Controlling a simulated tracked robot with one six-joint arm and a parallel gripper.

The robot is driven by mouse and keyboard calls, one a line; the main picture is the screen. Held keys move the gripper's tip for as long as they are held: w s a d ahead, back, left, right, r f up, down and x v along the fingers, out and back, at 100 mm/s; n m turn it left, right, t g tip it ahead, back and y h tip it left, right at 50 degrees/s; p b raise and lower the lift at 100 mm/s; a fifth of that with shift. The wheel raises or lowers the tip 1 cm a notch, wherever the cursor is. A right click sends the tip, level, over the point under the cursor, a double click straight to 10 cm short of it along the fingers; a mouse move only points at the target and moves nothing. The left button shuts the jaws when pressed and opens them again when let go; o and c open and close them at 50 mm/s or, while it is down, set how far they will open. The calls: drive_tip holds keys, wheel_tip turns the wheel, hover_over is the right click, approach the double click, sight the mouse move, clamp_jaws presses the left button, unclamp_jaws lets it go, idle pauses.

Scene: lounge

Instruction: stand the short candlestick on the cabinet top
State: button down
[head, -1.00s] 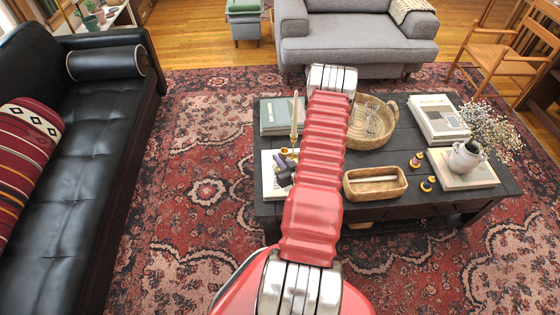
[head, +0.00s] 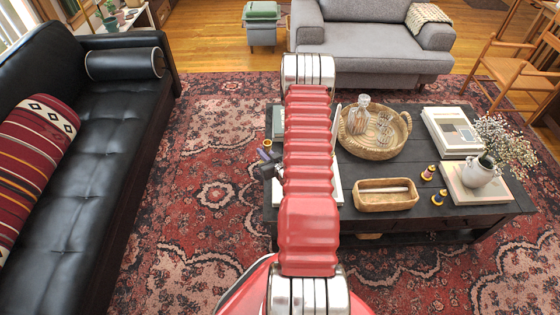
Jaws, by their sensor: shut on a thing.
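My gripper (head: 265,158) shows as a small dark shape just left of my red arm, over the rug and the left end of the coffee table. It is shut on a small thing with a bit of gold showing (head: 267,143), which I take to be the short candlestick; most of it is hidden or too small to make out. A slim pale candle (head: 337,122) shows partly behind my arm; its foot is hidden. I cannot identify the cabinet top; a shelf unit with plants (head: 138,20) stands at the top left.
The dark coffee table (head: 400,222) holds a round basket tray (head: 402,140), a wooden box (head: 386,203), books (head: 450,130), a vase (head: 480,172) and small gold-and-purple pieces (head: 428,173). A black sofa (head: 90,145) is left, a grey one (head: 370,45) behind. Rug between is clear.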

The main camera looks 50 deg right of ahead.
drive_tip(key=w+a+r+n+y, duration=0.1)
drive_tip(key=w+a+r, duration=0.4)
drive_tip(key=a, duration=0.4)
drive_tip(key=w+a+r+n+y, duration=0.1)
drive_tip(key=w+a+r, duration=0.45)
drive_tip(key=a, duration=0.35)
drive_tip(key=w+a+r+n+y, duration=0.1)
drive_tip(key=w+a+r+y, duration=0.1)
drive_tip(key=w+a+r, duration=0.55)
drive_tip(key=s+a+r+n, duration=0.1)
drive_tip(key=a+r, duration=0.2)
drive_tip(key=a, duration=1)
drive_tip(key=shift+a+t+y, duration=0.15)
drive_tip(key=shift+t+y, duration=0.25)
drive_tip(key=shift+s, duration=0.1)
drive_tip(key=shift+d, duration=0.45)
